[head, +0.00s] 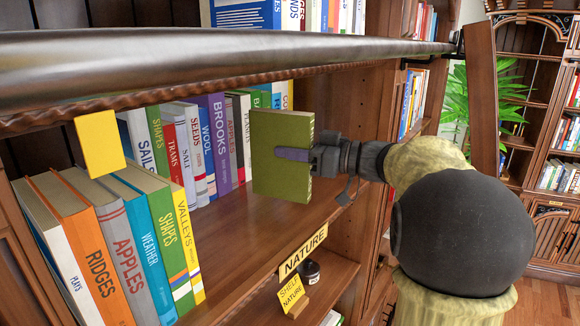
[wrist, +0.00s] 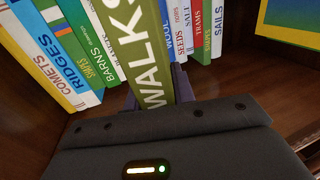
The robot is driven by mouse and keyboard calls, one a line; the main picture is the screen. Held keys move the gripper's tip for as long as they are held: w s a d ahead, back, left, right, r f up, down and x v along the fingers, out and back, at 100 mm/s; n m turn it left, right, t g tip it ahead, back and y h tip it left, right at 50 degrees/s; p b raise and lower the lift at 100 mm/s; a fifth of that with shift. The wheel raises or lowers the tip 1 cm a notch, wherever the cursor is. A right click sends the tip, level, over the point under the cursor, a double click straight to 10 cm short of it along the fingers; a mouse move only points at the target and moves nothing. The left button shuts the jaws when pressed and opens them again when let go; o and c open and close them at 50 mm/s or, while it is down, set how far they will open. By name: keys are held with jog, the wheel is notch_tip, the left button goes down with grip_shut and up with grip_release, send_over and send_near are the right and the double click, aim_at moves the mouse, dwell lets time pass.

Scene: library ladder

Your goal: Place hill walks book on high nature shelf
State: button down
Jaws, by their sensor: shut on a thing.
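The hill walks book is the olive-green one (head: 282,165) in the head view. In the wrist view its green spine (wrist: 143,50) reads "WALKS"; the rest of the title is out of frame. My gripper (head: 294,154) is shut on it and holds it roughly upright. The nature shelf (head: 245,225) carries a yellow "NATURE" sign (head: 303,250) on its front edge. The book is at this shelf's bay, in front of the right end of the back row of books. I cannot tell whether its lower edge touches the board.
A row of upright books (head: 190,150) stands at the back, and another group (head: 120,240) stands at the left. Bare board lies between them and the right side panel. A dark metal rail (head: 220,65) crosses above. A small dark jar (head: 309,271) sits on the shelf below.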

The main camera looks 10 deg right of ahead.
aim_at(291, 166)
jog(key=f+b, duration=0.1)
jog(key=f, duration=0.1)
jog(key=f+b, duration=0.1)
jog(key=shift+d+f+b, duration=0.2)
jog(key=shift+d+b, duration=0.05)
jog(key=shift+b, duration=0.05)
jog(key=shift+w+a+f+b, duration=0.2)
jog(key=shift+a+b, duration=0.1)
jog(key=shift+r, duration=0.1)
jog(key=shift+s, duration=0.1)
jog(key=shift+d, duration=0.1)
jog(key=c, duration=1.2)
grip_release()
jog(key=shift+f, duration=0.2)
jog(key=shift+o, duration=0.2)
jog(key=shift+r, duration=0.1)
